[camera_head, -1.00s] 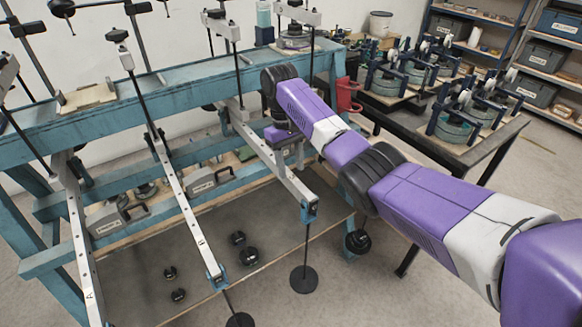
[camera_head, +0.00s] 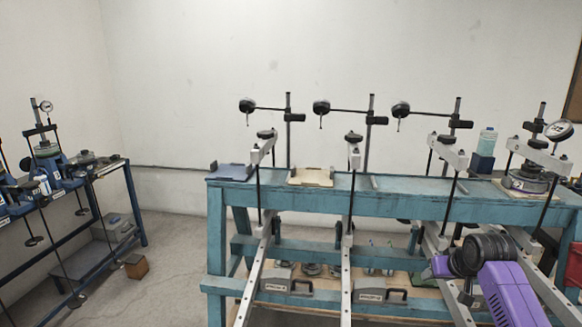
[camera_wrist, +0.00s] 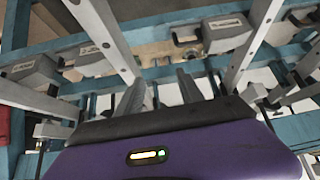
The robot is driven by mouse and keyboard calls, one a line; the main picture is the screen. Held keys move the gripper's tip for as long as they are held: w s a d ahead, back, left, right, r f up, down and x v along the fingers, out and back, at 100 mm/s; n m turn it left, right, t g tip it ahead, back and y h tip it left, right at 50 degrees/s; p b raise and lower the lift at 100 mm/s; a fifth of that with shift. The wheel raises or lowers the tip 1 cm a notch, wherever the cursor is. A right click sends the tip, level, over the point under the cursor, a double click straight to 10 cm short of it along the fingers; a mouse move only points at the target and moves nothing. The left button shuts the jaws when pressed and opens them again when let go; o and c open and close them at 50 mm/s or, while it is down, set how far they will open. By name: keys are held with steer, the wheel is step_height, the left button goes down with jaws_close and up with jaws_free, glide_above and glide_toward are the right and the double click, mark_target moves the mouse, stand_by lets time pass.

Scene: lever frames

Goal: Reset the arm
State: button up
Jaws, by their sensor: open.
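My purple arm (camera_head: 508,295) shows at the lower right of the head view, bent at a black joint. My gripper is partly hidden there by the arm. In the wrist view my gripper (camera_wrist: 160,92) shows two grey fingers standing apart with nothing between them. It is among the frame's pale lever bars and blue rails. The teal lever frame (camera_head: 330,204) carries several pale lever bars (camera_head: 346,290) that slope down toward me. In the head view my arm's end is in front of the frame's right part, close to the right-hand levers; I cannot tell whether they touch.
Grey boxes (camera_head: 380,291) sit on the frame's lower shelf; one also shows in the wrist view (camera_wrist: 226,32). A bottle (camera_head: 487,142) and a dial device (camera_head: 528,178) stand on top at right. A blue rack (camera_head: 139,205) stands at left. Floor between rack and frame is largely clear.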

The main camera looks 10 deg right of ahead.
steer(key=s+a+f+t, duration=0.1)
steer(key=a+f+t, duration=0.3)
steer(key=a, duration=0.7)
steer(key=s+a+t, duration=0.4)
steer(key=s+a, duration=0.3)
steer(key=s, duration=0.3)
steer(key=s+a+r, duration=0.1)
steer(key=s+a, duration=0.2)
steer(key=s, duration=1.1)
steer(key=s+a+r+n+y+b, duration=0.1)
steer(key=s+a, duration=0.2)
steer(key=s, duration=1.1)
steer(key=s+a+r+n+b, duration=0.1)
steer(key=s+a+r, duration=0.1)
steer(key=s, duration=1.3)
steer(key=shift+a+y, duration=0.3)
steer(key=shift+a, duration=0.5)
